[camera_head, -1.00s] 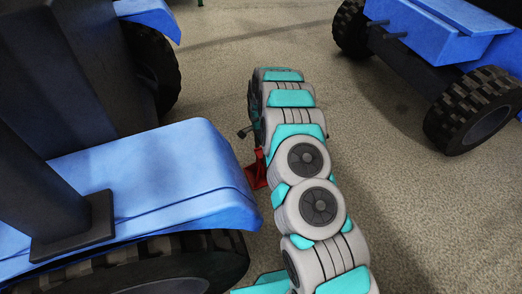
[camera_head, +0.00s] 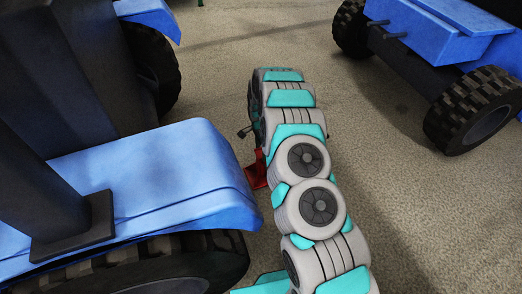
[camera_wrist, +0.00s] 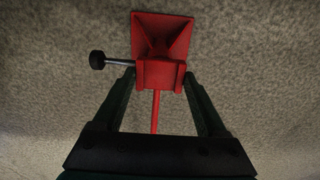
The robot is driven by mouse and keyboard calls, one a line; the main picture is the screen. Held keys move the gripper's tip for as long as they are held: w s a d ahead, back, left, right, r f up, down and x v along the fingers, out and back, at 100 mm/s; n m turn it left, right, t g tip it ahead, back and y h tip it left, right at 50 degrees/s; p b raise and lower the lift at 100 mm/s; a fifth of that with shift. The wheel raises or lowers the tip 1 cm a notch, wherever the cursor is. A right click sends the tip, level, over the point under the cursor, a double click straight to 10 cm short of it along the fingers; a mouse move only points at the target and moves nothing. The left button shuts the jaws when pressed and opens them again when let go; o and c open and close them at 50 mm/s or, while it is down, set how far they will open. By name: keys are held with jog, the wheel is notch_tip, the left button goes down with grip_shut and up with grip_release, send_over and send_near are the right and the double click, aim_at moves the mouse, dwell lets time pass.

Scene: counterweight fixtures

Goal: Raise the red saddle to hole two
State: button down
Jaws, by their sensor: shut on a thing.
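In the wrist view my gripper (camera_wrist: 157,76) has its two dark green fingers on either side of a red block, which I take to be the red saddle (camera_wrist: 158,77). It is shut on this block. A pin with a black knob (camera_wrist: 97,60) sticks out to the left of the red piece. A flared red part (camera_wrist: 163,30) lies beyond the block, and a thin red rod (camera_wrist: 155,112) runs from it towards the palm. In the head view the red stand (camera_head: 256,172) shows only partly beside my arm, on the floor. My arm hides the fingers there, and no holes can be made out.
A blue vehicle with a black tyre (camera_head: 165,265) and blue fender (camera_head: 150,175) stands close on the left. Another blue vehicle (camera_head: 440,30) with knobbly tyres (camera_head: 478,110) stands at upper right. Bare floor (camera_head: 430,220) lies right of my arm.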

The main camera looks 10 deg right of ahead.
notch_tip(320, 180, up, 4)
jog(key=shift+f+p, duration=0.15)
jog(key=shift+p, duration=0.35)
jog(key=shift+f, duration=0.1)
grip_release()
notch_tip(320, 180, up, 8)
dwell(0.4)
dwell(0.4)
